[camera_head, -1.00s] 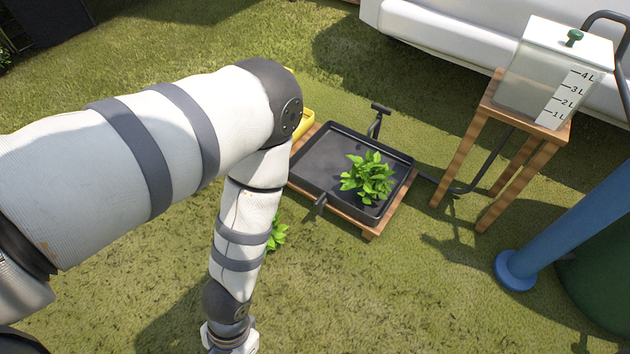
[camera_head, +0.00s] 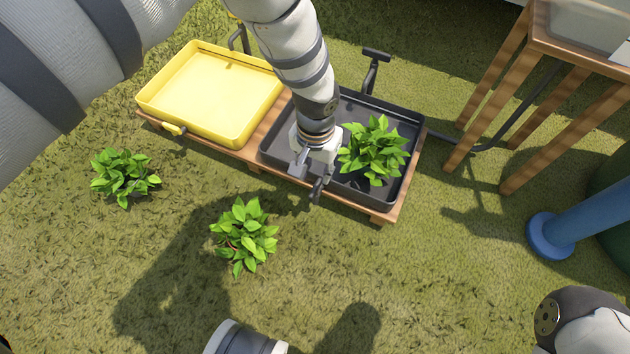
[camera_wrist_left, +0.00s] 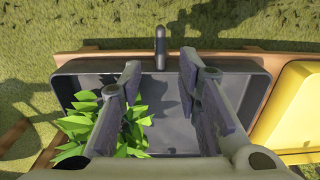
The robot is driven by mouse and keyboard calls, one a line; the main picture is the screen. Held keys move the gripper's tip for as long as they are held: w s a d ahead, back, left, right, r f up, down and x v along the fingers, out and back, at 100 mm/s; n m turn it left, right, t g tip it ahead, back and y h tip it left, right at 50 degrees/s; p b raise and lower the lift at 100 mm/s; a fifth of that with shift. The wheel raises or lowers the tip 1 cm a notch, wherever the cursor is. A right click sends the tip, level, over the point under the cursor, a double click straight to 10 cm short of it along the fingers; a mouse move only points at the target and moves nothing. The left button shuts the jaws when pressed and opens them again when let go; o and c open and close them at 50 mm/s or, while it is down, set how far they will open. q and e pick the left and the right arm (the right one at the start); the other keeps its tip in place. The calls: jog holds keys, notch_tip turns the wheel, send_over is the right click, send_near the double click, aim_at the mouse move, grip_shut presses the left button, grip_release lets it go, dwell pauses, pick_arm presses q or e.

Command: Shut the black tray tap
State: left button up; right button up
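The black tray (camera_head: 409,125) stands on a wooden stand and holds a leafy plant (camera_head: 374,150). Its tap (camera_wrist_left: 160,47) is a dark, narrow handle at the middle of the tray's front edge. In the head view my left gripper (camera_head: 310,178) hangs over that front edge and largely covers the tap. In the left wrist view the left gripper (camera_wrist_left: 159,75) is open, its fingers wide apart over the tray. The tap shows beyond and between the fingertips, with nothing held. My right gripper is out of view.
A yellow tray (camera_head: 212,92) with a yellow tap (camera_head: 173,129) stands left on the same stand (camera_head: 262,133). A black T-shaped spout (camera_head: 374,62) rises behind the black tray. Two plants (camera_head: 125,177) (camera_head: 245,236) are on the grass in front. A wooden table (camera_head: 530,60) is right.

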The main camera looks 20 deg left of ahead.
aim_at(316, 187)
pick_arm(q)
notch_tip(316, 187, down, 7)
jog(key=b, duration=0.2)
jog(key=shift+f+b, duration=0.15)
jog(key=shift+b, duration=0.2)
jog(key=shift+c, duration=0.6)
grip_shut()
